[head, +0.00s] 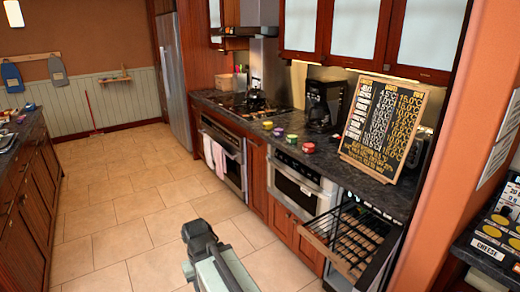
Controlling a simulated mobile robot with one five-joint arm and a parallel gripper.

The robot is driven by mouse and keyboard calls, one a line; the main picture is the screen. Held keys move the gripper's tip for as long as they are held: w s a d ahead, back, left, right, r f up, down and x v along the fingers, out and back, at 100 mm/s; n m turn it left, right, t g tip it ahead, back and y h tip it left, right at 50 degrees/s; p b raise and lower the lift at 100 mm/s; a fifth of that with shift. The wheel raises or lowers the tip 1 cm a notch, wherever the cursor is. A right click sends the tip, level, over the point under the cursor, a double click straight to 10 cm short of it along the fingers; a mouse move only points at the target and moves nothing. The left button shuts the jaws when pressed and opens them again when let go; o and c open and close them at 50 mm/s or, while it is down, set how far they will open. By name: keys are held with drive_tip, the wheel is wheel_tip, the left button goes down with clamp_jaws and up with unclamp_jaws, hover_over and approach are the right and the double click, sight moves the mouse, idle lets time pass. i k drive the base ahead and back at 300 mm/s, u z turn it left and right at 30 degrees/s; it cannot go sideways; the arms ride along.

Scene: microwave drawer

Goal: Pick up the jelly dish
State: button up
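My arm (217,268) rises from the bottom edge over the floor, well short of the counter and apart from the dishes. I cannot make out the gripper's fingers or anything held.
A wire-rack drawer (345,245) stands open below the counter. A built-in microwave (300,185), coffee maker (323,104) and menu board (384,128) are nearby. Tiled floor (140,205) is clear between the cabinet rows.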

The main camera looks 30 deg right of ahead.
sight(308, 148)
drive_tip(key=u, duration=0.65)
drive_tip(key=i, duration=2.4)
drive_tip(key=z, duration=1.85)
drive_tip(key=i, duration=0.7)
